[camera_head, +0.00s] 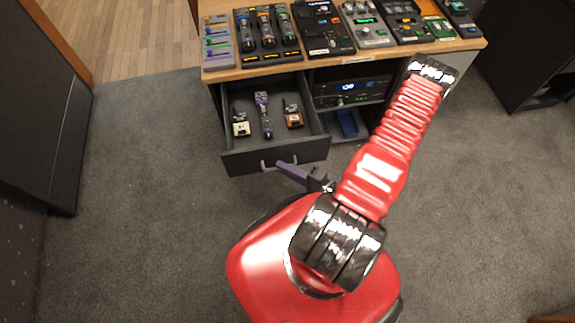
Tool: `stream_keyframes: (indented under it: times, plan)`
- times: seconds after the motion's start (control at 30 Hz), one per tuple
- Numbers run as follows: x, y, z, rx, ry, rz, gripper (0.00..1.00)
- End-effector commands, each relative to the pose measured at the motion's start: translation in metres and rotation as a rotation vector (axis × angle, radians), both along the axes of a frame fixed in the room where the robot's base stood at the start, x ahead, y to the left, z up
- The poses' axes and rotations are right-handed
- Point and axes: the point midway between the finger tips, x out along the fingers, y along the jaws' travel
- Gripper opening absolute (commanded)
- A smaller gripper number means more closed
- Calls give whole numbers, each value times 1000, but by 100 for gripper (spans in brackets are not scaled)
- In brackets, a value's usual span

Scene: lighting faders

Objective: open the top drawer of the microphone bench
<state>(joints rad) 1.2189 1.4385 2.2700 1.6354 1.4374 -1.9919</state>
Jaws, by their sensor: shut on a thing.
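The microphone bench (345,66) stands at the top middle, with a light wooden top and dark drawer fronts. Its top drawer (240,163) is pulled out toward me. Inside the drawer lie a purple-banded microphone (264,115), a small pale device (241,124) and a small orange-brown device (293,115). My red arm covers part of the bench's right side.
Several microphones and control boxes (327,28) stand on the bench top. A rack device with a blue display (350,87) and a blue object (347,124) sit in the open shelves beside the drawer. Dark cabinets stand left (38,100) and right (525,55). Grey carpet is clear around me.

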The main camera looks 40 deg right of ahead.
Motion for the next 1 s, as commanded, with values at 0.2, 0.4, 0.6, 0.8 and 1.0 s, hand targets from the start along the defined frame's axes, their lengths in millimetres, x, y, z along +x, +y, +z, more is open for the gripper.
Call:
stream_keyframes:
  times: [0.2,0.4,0.6,0.8,1.0]
  plan:
    - [2,-3,-3,-10,4,-4,0]
    - [3,-3,-3,-11,4,-2,12]
    - [2,-1,-2,-8,2,2,26]
    - [2,0,-1,-6,0,4,28]
    - [1,0,0,-5,0,7,28]
